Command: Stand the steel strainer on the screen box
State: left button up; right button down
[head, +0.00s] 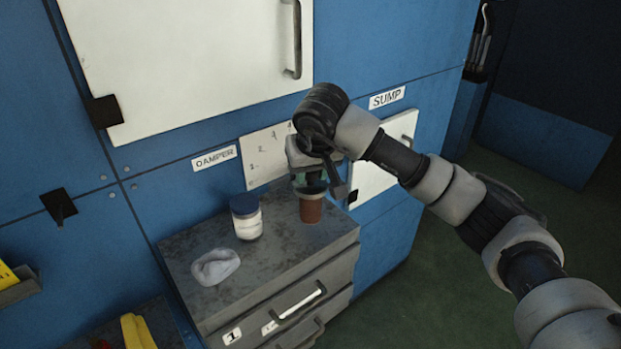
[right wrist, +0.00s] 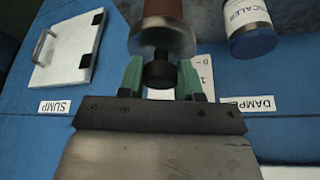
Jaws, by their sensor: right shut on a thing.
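My right gripper (head: 311,182) points down over the grey cabinet top. In the right wrist view its green fingers (right wrist: 160,78) are shut on the black knob of a reddish-brown cylinder with a shiny steel collar (right wrist: 163,38). In the head view this brown cylinder (head: 311,209) is upright, at or just above the cabinet top; I cannot tell if it touches. I cannot tell whether it is the steel strainer, nor which thing is the screen box. My left gripper is not in view.
Behind is a blue wall with DAMPER (head: 214,158) and SUMP (head: 387,97) labels. The small white sump door (head: 372,180) is right of the cabinet.

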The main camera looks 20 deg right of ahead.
notch_tip(320, 180, down, 2)
jog(key=shift+s+f+p, duration=0.1)
jog(key=shift+f+p, duration=0.1)
jog(key=shift+p, duration=0.35)
jog(key=shift+f, duration=0.45)
jog(key=shift+f, duration=0.1)
jog(key=c, duration=0.8)
grip_release()
jog(key=shift+o, duration=0.2)
